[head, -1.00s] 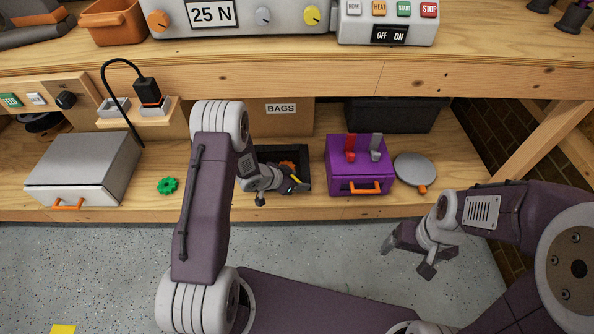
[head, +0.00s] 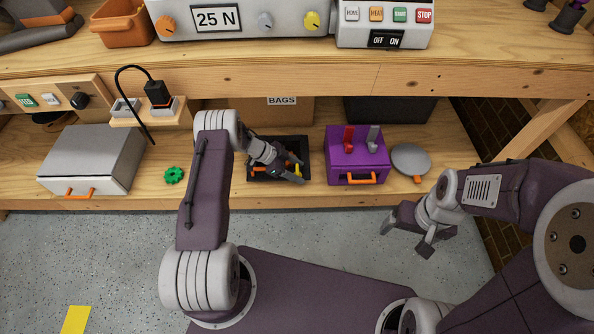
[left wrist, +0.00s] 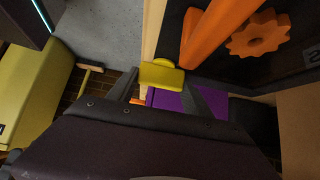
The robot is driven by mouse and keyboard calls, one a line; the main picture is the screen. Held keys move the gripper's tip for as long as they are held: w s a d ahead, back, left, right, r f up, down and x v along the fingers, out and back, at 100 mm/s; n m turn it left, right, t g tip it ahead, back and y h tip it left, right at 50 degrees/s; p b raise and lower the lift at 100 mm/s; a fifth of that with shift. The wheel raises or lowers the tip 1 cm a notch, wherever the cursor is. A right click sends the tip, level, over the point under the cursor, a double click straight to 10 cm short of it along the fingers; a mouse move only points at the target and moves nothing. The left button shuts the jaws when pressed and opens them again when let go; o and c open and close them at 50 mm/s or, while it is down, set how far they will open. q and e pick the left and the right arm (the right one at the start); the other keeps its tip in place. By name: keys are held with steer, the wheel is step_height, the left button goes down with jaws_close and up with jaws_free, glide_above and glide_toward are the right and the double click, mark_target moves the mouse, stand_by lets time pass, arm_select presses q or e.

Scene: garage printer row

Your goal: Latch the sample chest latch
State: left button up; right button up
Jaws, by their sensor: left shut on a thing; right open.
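The purple chest (head: 345,168) stands on the lower shelf, with an orange front handle (head: 363,178). A red lever (head: 349,139) and a grey lever (head: 373,138) stand up on its top. My left gripper (head: 297,173) is over the black tray (head: 309,171), just left of the chest. In the left wrist view it is shut on a small yellow piece (left wrist: 160,75), with the chest's purple side (left wrist: 168,100) beyond. My right gripper (head: 405,234) is open and empty, in front of the shelf and right of the chest. Which part is the latch, I cannot tell.
Orange parts lie in the tray, including an orange gear (left wrist: 258,33). A round grey lid-like thing (head: 411,158) lies right of the chest. A green gear (head: 174,175) and a grey box (head: 90,158) are to the left. The upper bench edge (head: 300,78) overhangs the shelf.

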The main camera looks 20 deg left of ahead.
mark_target(298, 170)
stand_by(0.5)
arm_select(q)
steer(key=o, duration=1.4)
steer(key=shift+c, duration=0.2)
step_height(298, 170, up, 5)
steer(key=p, duration=0.3)
steer(key=shift+d+r, duration=0.1)
steer(key=s+d+r+p, duration=0.3)
steer(key=d+r+p, duration=0.2)
steer(key=d, duration=0.6)
steer(key=shift+r, duration=0.45)
steer(key=shift+d, duration=0.1)
